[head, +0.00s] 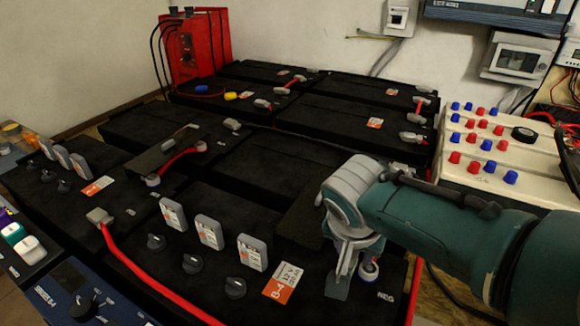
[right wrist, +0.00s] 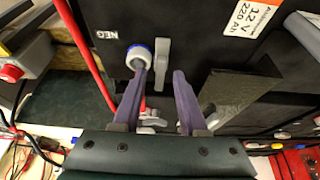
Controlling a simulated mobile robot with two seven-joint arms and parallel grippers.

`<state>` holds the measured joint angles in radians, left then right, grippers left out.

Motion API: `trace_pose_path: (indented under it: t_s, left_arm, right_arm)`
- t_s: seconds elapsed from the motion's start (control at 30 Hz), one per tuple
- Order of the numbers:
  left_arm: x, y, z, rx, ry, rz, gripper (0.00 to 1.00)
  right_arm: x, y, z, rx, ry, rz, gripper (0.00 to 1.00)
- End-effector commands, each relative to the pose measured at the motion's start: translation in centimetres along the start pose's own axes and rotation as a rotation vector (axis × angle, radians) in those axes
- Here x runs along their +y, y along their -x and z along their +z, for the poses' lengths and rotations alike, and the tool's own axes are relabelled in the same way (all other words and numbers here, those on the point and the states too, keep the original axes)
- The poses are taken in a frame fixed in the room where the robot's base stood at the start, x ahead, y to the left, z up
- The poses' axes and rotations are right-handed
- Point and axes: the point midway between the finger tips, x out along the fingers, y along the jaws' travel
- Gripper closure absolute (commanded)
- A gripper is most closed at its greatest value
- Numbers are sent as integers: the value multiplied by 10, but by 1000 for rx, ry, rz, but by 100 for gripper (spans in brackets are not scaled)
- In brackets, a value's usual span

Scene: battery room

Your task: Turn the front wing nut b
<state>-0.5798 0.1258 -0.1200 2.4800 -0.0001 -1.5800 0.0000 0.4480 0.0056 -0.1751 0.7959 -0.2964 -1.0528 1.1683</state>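A grey wing nut (right wrist: 162,62) stands on the black battery B-4 near its NEG mark. In the right wrist view it shows between and just beyond the fingertips of my right gripper (right wrist: 160,80). The gripper is open, with a gap between its two fingers; I cannot tell whether either touches the nut. A post with a blue-and-white ring (right wrist: 138,55) is beside the nut, close to one fingertip. In the head view my right gripper (head: 353,265) points down at the battery's front right corner, partly hiding that post (head: 369,269). My left gripper is out of view.
Grey upright tags (head: 210,232) and black knobs (head: 192,264) stand left of the gripper. A red cable (head: 140,272) crosses the front. A cream panel with red and blue knobs (head: 500,158) stands at the right. A red box (head: 195,45) is at the back left.

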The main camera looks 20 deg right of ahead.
Motion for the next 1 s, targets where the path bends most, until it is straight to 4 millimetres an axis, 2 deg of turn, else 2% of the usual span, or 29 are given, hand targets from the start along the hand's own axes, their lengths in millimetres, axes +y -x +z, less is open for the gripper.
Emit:
trace_pose_path:
  t_s: [0.3,0.37,0.53,0.7,0.83,1.0]
  left_arm:
    - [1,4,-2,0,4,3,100]
    - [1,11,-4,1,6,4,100]
    - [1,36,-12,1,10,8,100]
    - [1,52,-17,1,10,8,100]
    - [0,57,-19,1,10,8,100]
    - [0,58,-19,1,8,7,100]
  right_arm:
    - [0,6,-1,0,1,-1,55]
    - [0,13,-1,-1,2,0,55]
    - [0,49,-2,-1,1,-2,55]
    - [0,80,-2,0,-1,-2,55]
    - [0,94,0,-1,1,-1,55]
    - [0,100,0,0,1,1,55]
